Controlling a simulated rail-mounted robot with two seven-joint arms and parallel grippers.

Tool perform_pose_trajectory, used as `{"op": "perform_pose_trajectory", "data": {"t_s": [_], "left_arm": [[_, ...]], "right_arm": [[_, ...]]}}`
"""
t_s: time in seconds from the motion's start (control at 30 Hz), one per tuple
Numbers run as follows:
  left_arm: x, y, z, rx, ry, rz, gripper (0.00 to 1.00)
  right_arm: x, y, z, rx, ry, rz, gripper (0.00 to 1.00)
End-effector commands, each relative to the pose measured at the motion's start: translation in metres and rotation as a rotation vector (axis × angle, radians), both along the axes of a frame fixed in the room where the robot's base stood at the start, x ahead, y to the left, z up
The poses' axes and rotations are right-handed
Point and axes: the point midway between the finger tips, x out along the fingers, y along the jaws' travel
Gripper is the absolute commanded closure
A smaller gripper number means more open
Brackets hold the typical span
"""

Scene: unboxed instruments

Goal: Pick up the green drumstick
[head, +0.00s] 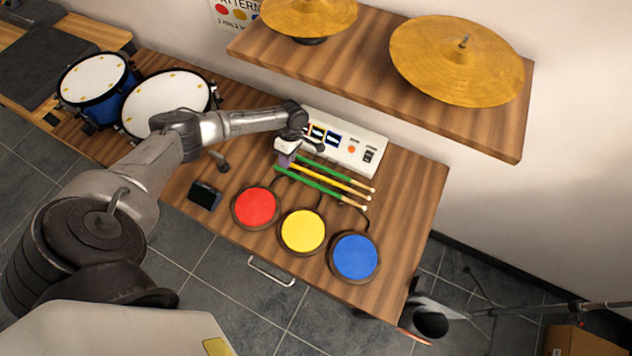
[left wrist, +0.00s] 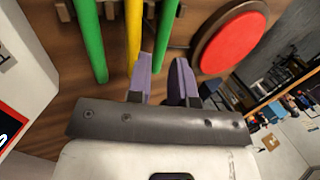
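Three drumsticks lie side by side on the wooden table: a green one (head: 322,167) nearest the control box, a yellow one (head: 335,178) in the middle, and a green one (head: 318,185) nearest the drum pads. My left gripper (head: 285,157) is over their left ends. In the left wrist view its purple fingers (left wrist: 163,68) are apart. The end of the pad-side green drumstick (left wrist: 168,20) shows between them; contact cannot be told. The yellow drumstick (left wrist: 133,35) and the other green drumstick (left wrist: 90,45) lie to the left there. My right gripper is not in view.
Red (head: 255,207), yellow (head: 302,231) and blue (head: 354,257) pads line the table's front. A white control box (head: 345,140) stands behind the sticks. A shelf (head: 375,45) with cymbals hangs above. Drums (head: 165,98) stand left. The table's right end is clear.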

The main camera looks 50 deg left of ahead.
Motion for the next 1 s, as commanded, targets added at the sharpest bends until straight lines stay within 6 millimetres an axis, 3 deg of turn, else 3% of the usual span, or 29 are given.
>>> {"op": "perform_pose_trajectory", "data": {"t_s": [0.2,0.57,0.77,1.0], "left_arm": [[-0.01,-0.002,-0.025,0.0,0.002,0.0,0.79],[-0.012,-0.003,-0.03,0.0,0.0,0.0,0.79],[-0.012,-0.003,-0.029,0.0,0.0,0.0,0.98],[-0.012,-0.003,-0.029,0.0,0.0,0.0,1.0]], "right_arm": [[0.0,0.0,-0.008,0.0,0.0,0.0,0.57],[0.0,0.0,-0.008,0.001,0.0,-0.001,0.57],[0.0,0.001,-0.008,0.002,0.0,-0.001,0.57],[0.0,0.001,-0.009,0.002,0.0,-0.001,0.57]]}}
